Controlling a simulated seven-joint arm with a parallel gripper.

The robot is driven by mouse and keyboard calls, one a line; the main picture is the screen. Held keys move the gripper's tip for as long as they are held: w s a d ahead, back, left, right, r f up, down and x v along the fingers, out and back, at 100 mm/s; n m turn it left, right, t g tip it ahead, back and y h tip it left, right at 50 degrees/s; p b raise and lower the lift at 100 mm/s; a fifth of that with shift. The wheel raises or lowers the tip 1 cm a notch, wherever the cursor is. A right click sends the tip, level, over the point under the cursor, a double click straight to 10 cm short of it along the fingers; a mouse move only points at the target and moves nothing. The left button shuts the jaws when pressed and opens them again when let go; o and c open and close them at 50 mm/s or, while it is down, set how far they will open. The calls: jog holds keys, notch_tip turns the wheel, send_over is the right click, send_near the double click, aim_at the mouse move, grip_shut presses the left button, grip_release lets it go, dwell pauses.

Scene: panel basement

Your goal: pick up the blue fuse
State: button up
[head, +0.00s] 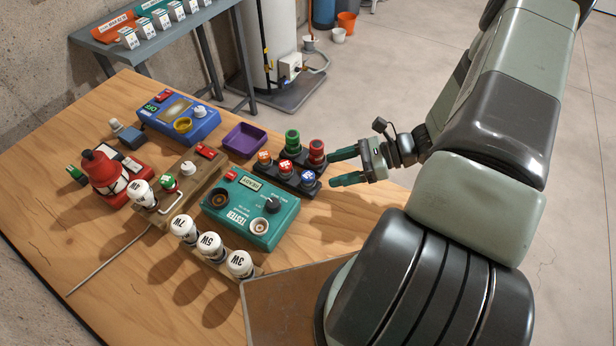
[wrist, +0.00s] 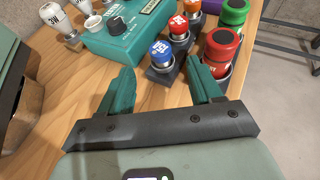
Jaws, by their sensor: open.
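The blue fuse (head: 308,177) stands upright in the near corner of a dark fuse holder (head: 277,177) on the wooden table. In the wrist view the blue fuse (wrist: 161,53) shows its blue cap and pale lower body, ahead of my gripper and between the lines of its two fingers. My gripper (head: 345,167) is open and empty, with green fingers, just right of the fuse holder in the head view. In the wrist view my gripper (wrist: 163,88) has its fingers spread, apart from the blue fuse. The right finger is close to a red-capped item.
Red (head: 284,169) and orange (head: 264,156) fuses stand beside the blue one. Larger red (head: 317,151) and green (head: 292,141) capped items stand behind. A teal tester (head: 252,207) is to the left, with a purple tray (head: 244,139) beyond. Bare table lies in front of the holder.

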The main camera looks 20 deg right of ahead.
aim_at(307, 175)
jog(key=x, duration=0.8)
jog(key=shift+a, duration=0.15)
jog(key=c, duration=1)
jog(key=shift+c, duration=0.2)
